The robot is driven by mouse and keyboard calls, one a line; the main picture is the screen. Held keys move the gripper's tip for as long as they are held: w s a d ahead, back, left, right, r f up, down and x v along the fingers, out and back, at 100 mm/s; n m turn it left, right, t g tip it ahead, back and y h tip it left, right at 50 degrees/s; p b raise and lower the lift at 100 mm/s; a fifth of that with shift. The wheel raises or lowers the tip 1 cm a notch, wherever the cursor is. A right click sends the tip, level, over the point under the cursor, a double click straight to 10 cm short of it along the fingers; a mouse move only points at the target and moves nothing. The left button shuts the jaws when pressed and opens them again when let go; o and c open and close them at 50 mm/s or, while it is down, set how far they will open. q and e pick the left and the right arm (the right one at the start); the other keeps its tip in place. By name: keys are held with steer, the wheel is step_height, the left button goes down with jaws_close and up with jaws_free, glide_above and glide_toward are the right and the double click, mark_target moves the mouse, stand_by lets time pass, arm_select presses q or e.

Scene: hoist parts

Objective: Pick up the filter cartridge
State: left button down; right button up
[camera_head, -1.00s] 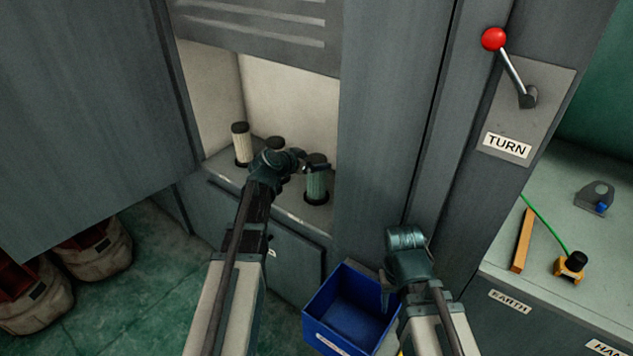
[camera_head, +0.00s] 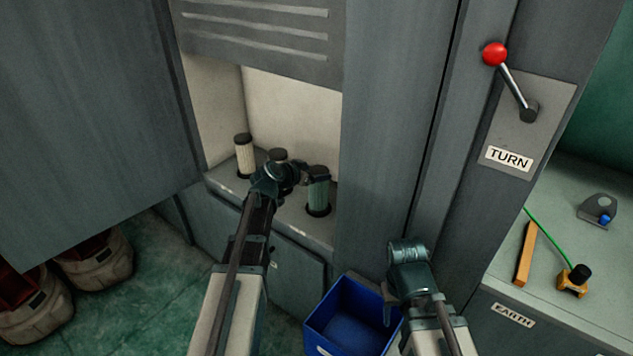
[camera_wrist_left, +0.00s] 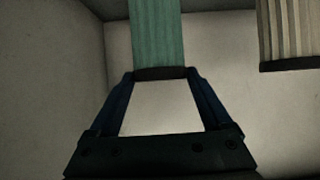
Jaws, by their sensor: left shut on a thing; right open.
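A green pleated filter cartridge (camera_head: 318,194) with dark end caps stands upright on the ledge inside the open cabinet, at its right side. My left gripper (camera_head: 311,173) is shut on this cartridge near its upper end. In the left wrist view the green cartridge (camera_wrist_left: 157,38) sits between the fingertips, its dark end cap at the tips. A cream filter cartridge (camera_head: 244,158) stands at the left of the ledge. My right gripper (camera_head: 388,303) is open beside the blue bin.
The blue bin (camera_head: 334,337) stands below the cabinet. A grey louvred panel (camera_head: 262,40) hangs above the opening, and a large grey panel (camera_head: 85,110) is at the left. A red-knobbed lever (camera_head: 515,85) is on the right wall. The counter (camera_head: 560,200) holds small parts.

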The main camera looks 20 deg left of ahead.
arm_select(q)
steer(key=shift+r+p, duration=0.45)
steer(key=shift+r, duration=0.05)
step_height(320, 180, up, 3)
steer(key=p, duration=0.2)
steer(key=shift+f+p, duration=0.15)
steer(key=shift+p, duration=0.2)
steer(key=s+a, duration=0.3)
steer(key=s, duration=0.4)
steer(key=s+a+r+p, duration=0.1)
steer(key=s+a, duration=0.1)
steer(key=s, duration=0.6)
steer(key=shift+a+r, duration=0.15)
steer(key=shift+a, duration=0.25)
